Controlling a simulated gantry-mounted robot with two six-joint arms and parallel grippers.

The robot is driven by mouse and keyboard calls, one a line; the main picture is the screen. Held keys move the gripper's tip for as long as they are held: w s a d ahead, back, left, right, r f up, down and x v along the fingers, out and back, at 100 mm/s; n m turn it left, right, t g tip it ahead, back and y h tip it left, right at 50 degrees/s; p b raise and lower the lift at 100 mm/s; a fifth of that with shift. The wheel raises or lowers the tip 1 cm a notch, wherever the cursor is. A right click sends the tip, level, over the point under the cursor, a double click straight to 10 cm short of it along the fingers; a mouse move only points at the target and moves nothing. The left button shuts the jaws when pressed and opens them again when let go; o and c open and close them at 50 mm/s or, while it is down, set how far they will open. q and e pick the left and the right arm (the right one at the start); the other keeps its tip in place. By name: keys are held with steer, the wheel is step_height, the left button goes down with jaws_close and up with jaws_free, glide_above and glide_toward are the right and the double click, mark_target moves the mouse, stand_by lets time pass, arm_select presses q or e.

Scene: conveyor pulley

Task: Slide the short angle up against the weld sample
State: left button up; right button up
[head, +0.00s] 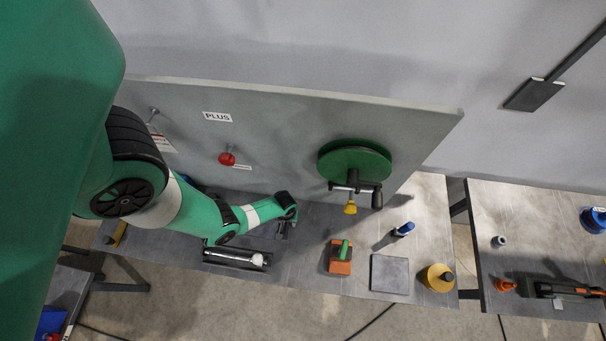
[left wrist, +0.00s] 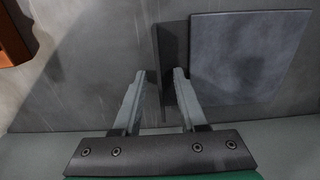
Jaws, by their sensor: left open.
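In the left wrist view, a flat grey square plate, which I take for the weld sample (left wrist: 250,55), lies at the upper right. A dark narrow piece, apparently the short angle (left wrist: 172,42), stands along its left edge; I cannot tell whether they touch. My left gripper (left wrist: 159,74) is open, its fingertips low beside the angle, with the right fingertip overlapping it. In the head view my left gripper (head: 288,222) is over the bench near the backboard, and my forearm largely hides the sample and angle. My right gripper is not in view.
An orange tool (head: 340,266), a grey square plate (head: 389,275), a blue-handled item (head: 404,229) and a yellow round item (head: 438,278) stand to the right. The backboard with a green pulley (head: 354,160) rises behind.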

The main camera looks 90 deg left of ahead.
arm_select(q)
jaws_close()
stand_by(1.2)
jaws_free()
